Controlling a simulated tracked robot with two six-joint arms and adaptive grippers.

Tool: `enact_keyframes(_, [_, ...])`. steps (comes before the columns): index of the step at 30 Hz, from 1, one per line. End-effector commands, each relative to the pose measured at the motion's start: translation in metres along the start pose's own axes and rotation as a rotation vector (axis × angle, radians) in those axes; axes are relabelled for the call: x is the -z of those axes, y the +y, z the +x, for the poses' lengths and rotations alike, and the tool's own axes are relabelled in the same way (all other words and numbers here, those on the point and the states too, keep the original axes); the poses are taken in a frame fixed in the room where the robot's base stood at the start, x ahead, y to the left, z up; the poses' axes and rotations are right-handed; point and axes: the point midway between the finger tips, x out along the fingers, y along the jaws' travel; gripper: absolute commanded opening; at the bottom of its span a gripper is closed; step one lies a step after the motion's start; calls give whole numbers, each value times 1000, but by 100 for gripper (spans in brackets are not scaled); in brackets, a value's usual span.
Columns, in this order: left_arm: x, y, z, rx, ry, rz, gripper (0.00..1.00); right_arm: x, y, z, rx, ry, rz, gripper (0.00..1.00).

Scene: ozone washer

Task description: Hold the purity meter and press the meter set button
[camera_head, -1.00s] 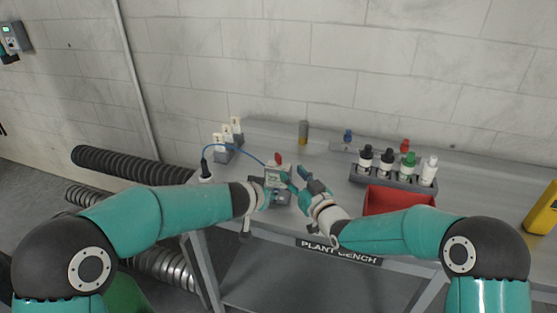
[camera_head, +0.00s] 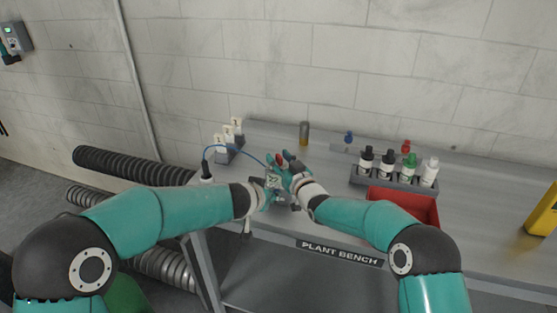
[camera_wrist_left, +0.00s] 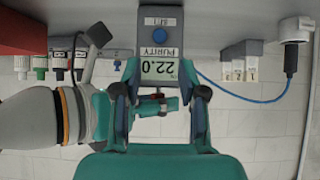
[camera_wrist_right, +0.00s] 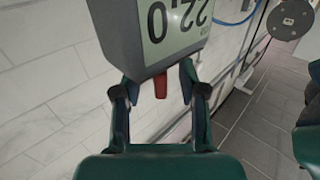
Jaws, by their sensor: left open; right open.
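The purity meter (camera_head: 273,181) is a grey box with a display reading 22.0. In the left wrist view it appears upside down, with a blue button (camera_wrist_left: 160,36) beside the label SET. My left gripper (camera_wrist_left: 160,80) is open, its fingers on either side of the meter's display end; contact is unclear. A red piece (camera_wrist_right: 160,86) is at the meter's top end. My right gripper (camera_wrist_right: 156,84) is open, its fingers on either side of that red piece, close to the meter. In the head view my right gripper (camera_head: 284,161) is at the meter's top.
A blue cable (camera_wrist_left: 245,98) runs from the meter to a black plug (camera_head: 205,169). A rack (camera_head: 392,178) of several bottles and a red bin (camera_head: 405,203) stand to the right. A small cylinder (camera_head: 304,133) stands behind.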

Motion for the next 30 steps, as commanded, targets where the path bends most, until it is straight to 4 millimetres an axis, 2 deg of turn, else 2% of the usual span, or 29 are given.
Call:
enact_keyframes(1, [0,0,0,0,0,0,42,0,0,0,0,0,0,37])
enact_keyframes(6, [0,0,0,0,0,0,42,0,0,0,0,0,0,8])
enact_keyframes(8, [0,0,0,0,0,0,42,0,0,0,0,0,0,0])
enact_keyframes(15, [0,0,0,0,0,0,42,0,0,0,0,0,0,0])
enact_keyframes(21, [0,0,0,0,0,0,8,0,0,0,0,0,0,0])
enact_keyframes(23, [0,0,0,0,0,0,0,0,0,0,0,0,0,0])
enact_keyframes(30, [0,0,0,1,0,0,0,0,0,0,0,0,0,0])
